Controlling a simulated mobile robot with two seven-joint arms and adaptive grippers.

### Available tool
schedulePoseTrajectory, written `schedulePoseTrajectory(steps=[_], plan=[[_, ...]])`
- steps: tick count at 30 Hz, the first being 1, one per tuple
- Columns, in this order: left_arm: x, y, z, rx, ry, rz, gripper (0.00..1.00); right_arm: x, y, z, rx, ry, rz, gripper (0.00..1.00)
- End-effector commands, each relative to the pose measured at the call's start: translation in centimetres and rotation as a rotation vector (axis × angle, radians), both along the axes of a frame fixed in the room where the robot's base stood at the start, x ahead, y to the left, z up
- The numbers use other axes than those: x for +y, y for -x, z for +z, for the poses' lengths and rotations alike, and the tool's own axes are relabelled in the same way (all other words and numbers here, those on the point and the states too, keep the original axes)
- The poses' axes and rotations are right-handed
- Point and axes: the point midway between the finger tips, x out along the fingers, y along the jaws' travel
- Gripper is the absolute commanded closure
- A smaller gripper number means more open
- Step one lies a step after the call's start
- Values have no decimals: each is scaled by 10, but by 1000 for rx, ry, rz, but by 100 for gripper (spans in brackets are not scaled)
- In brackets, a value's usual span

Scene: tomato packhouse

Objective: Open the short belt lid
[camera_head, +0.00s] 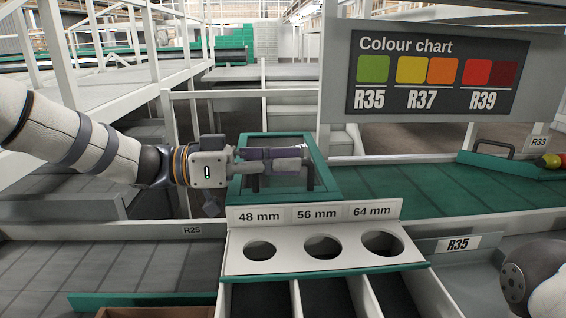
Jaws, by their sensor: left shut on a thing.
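A green-rimmed lid (330,186) lies in the middle of the camera_head view, just behind the sizing plate; I take it for the short belt lid. It has a dark handle (310,176) whose two posts show below my gripper. My left gripper (300,158) reaches in from the left, level, and is shut on this handle. Its fingers hide the handle's bar and part of the lid. I cannot tell whether the lid is raised at all. Only a rounded part of my right arm shows at the lower right; its gripper is out of view.
The white sizing plate (290,234) with three holes stands in front of the lid, above open chutes. A green belt (400,190) runs right. Another handled green panel (510,164) lies near tomatoes (551,160). The colour chart (435,75) hangs above; railings stand at left.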

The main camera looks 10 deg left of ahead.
Motion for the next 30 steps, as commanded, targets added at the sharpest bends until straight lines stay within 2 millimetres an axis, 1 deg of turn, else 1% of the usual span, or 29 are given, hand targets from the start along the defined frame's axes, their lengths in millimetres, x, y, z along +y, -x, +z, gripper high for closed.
schedulePoseTrajectory(steps=[5, 8, 13, 17, 21, 27, 30], plan=[[1, -3, 16, 33, 7, 2, 100, 0, -3, 3, -12, 0, 0, 60], [2, -7, 33, 80, 15, 2, 100, 0, -6, 6, -23, 0, 0, 60], [4, -20, 67, 202, 38, 3, 100, 0, -8, 8, -30, 0, 0, 60], [7, -36, 92, 308, 58, 3, 100, 0, -3, 3, -12, 0, 0, 60], [10, -53, 114, 415, 79, 0, 100, 0, 6, -5, 20, 0, 0, 60], [14, -71, 139, 513, 100, 1, 100, 0, 16, -15, 54, 0, 0, 60], [15, -78, 147, 547, 106, 0, 100, 0, 19, -19, 66, 0, 1, 60]])
